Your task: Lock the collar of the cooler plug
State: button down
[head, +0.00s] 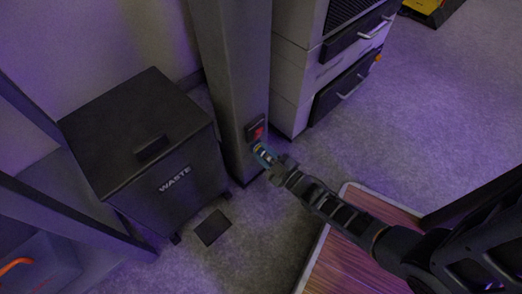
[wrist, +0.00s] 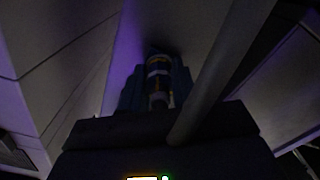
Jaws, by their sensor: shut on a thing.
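The cooler plug (head: 263,154), with light and blue bands, sits at the small dark socket (head: 255,129) with a red mark low on the grey column. My gripper (head: 267,158) is at the plug, shut on it. In the wrist view the banded plug (wrist: 158,78) stands between the two dark bluish fingers of my gripper (wrist: 157,90). The far end of the plug is in shadow, so how it meets the socket and how the collar is turned cannot be told.
A black waste bin (head: 140,130) stands left of the column (head: 232,70). A drawer cabinet (head: 300,70) stands close on its right. A grey rod or cable (wrist: 215,75) crosses the wrist view. A wooden-topped surface (head: 345,262) lies below my arm. Open carpet lies at right.

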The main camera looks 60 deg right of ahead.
jog(key=c, duration=0.8)
grip_release()
jog(key=shift+w+r, duration=0.15)
jog(key=shift+w, duration=0.1)
jog(key=shift+o, duration=0.2)
jog(key=shift+s, duration=0.2)
jog(key=shift+s, duration=0.2)
jog(key=shift+p+v, duration=0.3)
jog(key=shift+v, duration=2)
